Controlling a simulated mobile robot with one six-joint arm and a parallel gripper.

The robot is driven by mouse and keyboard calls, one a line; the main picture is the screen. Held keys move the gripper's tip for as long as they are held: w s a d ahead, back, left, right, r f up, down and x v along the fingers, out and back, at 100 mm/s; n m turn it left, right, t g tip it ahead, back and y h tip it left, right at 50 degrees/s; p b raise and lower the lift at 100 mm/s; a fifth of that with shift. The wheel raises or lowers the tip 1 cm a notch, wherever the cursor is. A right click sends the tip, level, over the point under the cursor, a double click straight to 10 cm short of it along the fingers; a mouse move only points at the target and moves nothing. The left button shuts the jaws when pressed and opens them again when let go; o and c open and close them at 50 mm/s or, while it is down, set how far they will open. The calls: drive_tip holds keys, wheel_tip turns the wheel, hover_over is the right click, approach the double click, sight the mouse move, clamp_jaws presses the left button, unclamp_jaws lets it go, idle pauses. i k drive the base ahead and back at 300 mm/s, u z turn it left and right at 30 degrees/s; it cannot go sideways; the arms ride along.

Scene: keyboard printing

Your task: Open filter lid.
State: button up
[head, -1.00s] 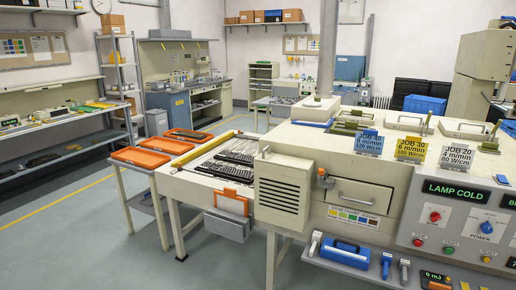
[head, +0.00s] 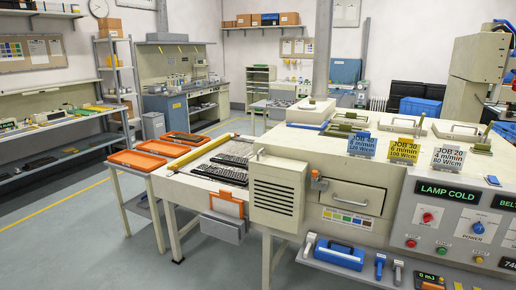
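No part is clearly labelled as a filter lid. The cream machine (head: 330,150) at the right has several flat lids on top, each with a raised handle: a rear lid (head: 307,112), a middle lid (head: 400,126) and a right lid (head: 458,131). All look shut. A louvred housing (head: 277,195) is on its front left, beside a shut drawer front (head: 350,197) with a bar handle and a grey-orange latch (head: 318,184). My gripper is not in view.
Job signs (head: 362,145) stand along the machine's front edge. The control panel (head: 455,220) reads LAMP COLD. The floor (head: 75,235) at left is clear.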

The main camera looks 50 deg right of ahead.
sight(298, 166)
drive_tip(key=z, duration=0.05)
drive_tip(key=i, duration=0.95)
drive_tip(key=u, duration=0.05)
